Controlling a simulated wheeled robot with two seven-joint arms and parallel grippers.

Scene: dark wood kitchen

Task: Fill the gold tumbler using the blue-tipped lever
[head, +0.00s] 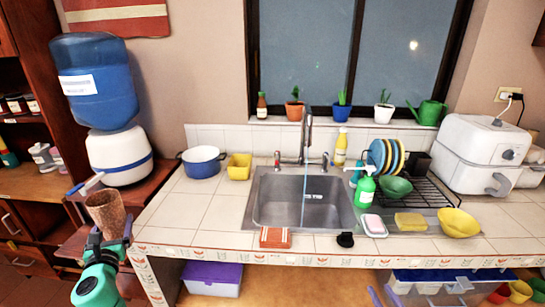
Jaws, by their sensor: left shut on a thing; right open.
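The gold-brown tumbler (107,215) is upright at the left, its open rim facing up. My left gripper (107,240) is shut on its lower part. A white water dispenser (119,158) with a blue bottle (93,82) stands just behind and above it. A white lever with a blue tip (74,190) sticks out from the dispenser's front left, just above and left of the tumbler's rim. The tumbler looks apart from the lever. Whether liquid is inside it cannot be told.
A sink (275,205) with a tall faucet (307,130) is in the tiled counter; a thin bluish line hangs below the spout. A blue pot (201,164) and yellow container (239,170) stand left of it. The counter's front left is clear.

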